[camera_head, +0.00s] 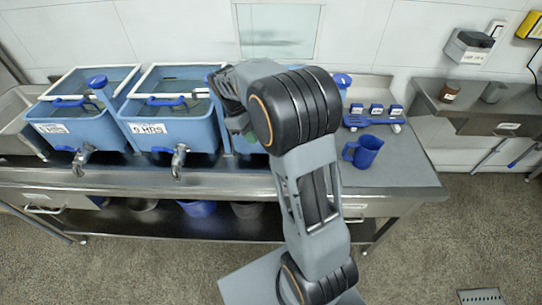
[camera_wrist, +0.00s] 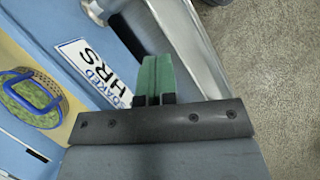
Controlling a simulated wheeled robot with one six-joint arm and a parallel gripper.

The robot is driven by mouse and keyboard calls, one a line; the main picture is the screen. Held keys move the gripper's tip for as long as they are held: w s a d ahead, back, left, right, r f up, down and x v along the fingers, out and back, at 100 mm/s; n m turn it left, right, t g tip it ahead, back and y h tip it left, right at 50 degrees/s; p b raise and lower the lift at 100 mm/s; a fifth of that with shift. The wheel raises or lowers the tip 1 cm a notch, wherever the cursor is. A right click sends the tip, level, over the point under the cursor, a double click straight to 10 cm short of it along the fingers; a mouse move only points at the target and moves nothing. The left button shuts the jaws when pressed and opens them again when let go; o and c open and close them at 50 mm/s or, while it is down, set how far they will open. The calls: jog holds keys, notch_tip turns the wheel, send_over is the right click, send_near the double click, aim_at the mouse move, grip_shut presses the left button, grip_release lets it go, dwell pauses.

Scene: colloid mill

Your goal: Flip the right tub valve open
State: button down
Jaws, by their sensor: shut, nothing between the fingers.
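In the head view two blue tubs stand on the steel bench: the left tub (camera_head: 65,125) and the middle tub (camera_head: 170,125). Each has a steel valve with a blue lever at its lower front, the middle tub's valve (camera_head: 178,160) included. The right tub is almost wholly hidden behind my arm. In the wrist view a blue tub wall (camera_wrist: 75,20) carries a white label (camera_wrist: 95,70) reading "SOAKED" and "HRS". A shiny metal part (camera_wrist: 100,10) shows at the top edge, cut off. My gripper (camera_wrist: 155,60) is shut and empty, its green fingers beside the label.
A blue jug (camera_head: 362,151) stands on the bench right of my arm, with a blue rack (camera_head: 370,122) behind it. A side shelf (camera_head: 480,110) holds small containers at right. In the wrist view a blue handle (camera_wrist: 38,92) lies over yellowish contents. Floor shows at the right.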

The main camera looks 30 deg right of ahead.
jog(key=s+d+f, duration=0.3)
jog(key=s+f, duration=0.2)
jog(key=f, duration=0.1)
jog(key=shift+s+d+p, duration=0.15)
jog(key=shift+d+p, duration=0.2)
jog(key=shift+p, duration=0.1)
